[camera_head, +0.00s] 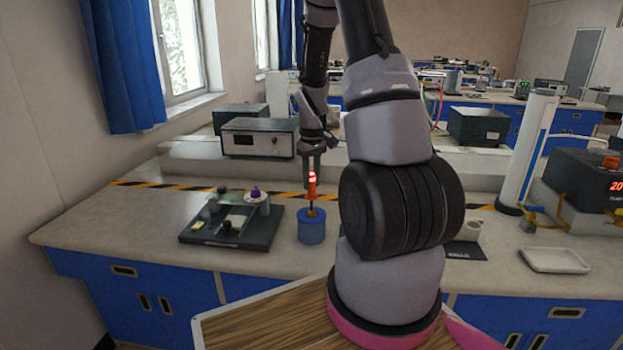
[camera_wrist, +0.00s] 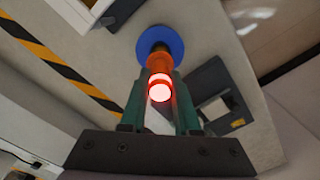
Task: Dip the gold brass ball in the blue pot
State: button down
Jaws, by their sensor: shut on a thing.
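My gripper (camera_head: 312,172) is shut on an orange handle (camera_head: 312,190) with a bright red glow near its top; in the wrist view my gripper (camera_wrist: 160,88) has the handle between its two green fingers. A thin dark stem runs down from the handle to a small gold ball (camera_head: 312,212) at the top of the blue pot (camera_head: 311,230). The handle stands about upright. The blue pot also shows in the wrist view (camera_wrist: 176,40), straight beyond the handle's end. I cannot tell how far the ball is inside the pot.
A dark tray (camera_head: 262,240) with small items and a purple knob (camera_head: 255,192) stands just left of the pot. A white dish (camera_head: 555,261) lies at the right, past my arm. A metal instrument box (camera_head: 258,138) stands behind. Bench around the pot's front is clear.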

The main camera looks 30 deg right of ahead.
aim_at(311, 196)
jog(key=shift+f, duration=1.65)
jog(key=shift+f, duration=0.5)
dwell(3.0)
jog(key=shift+r, duration=3.8)
jog(key=shift+s, duration=0.1)
